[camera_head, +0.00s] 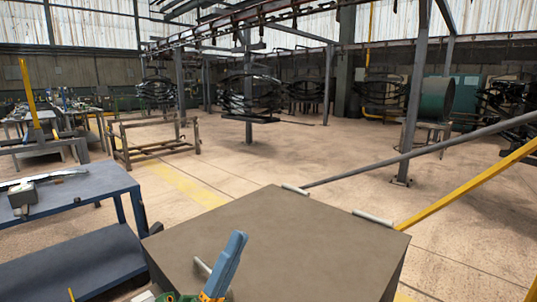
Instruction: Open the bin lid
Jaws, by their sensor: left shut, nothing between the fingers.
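The bin (375,277) stands right in front of me, and its flat brown lid (290,240) lies level across the top. A short pale bar (203,266) sits on the lid near its near left part. Two pale cylinders (295,189) lie along the lid's far right edge. My left gripper (230,258), with a blue finger and green and yellow parts, is at the bottom of the view. It is shut and empty, just right of the pale bar; I cannot tell if it touches the bar or lid. My right gripper is not in view.
A blue table (95,185) with a lower shelf stands close on the left. A grey pole (440,147) and a yellow pole (470,185) slant past the bin's right side. A metal frame (155,140) and spring racks (250,97) stand farther back. Open floor lies between.

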